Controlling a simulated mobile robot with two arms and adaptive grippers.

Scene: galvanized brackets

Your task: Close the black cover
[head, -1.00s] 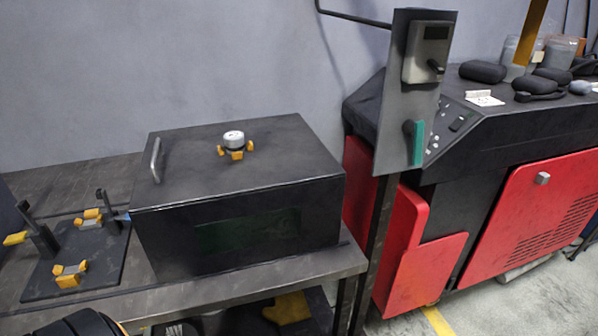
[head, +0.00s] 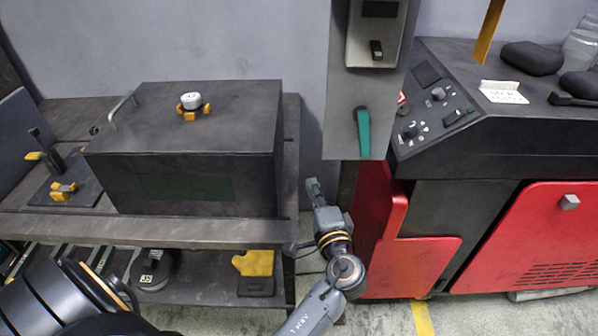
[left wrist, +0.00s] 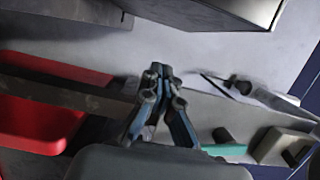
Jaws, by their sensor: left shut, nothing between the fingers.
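The black cover (head: 185,125) is a black box shape with a flat top and a dark green window in its front, on the metal bench. A pale handle (head: 122,110) stands at the left of its top. I see no open gap along it. My left gripper (head: 312,186) is shut and empty, to the right of the cover and apart from it, beyond the bench's right end. In the left wrist view its fingertips (left wrist: 160,68) are together. My right gripper is not in view.
A grey panel with a green handle (head: 363,132) hangs close to the right of my left gripper. A red and black machine (head: 525,235) stands farther right. A white knob with orange clamps (head: 191,102) sits on the cover. A small fixture (head: 62,190) is at left.

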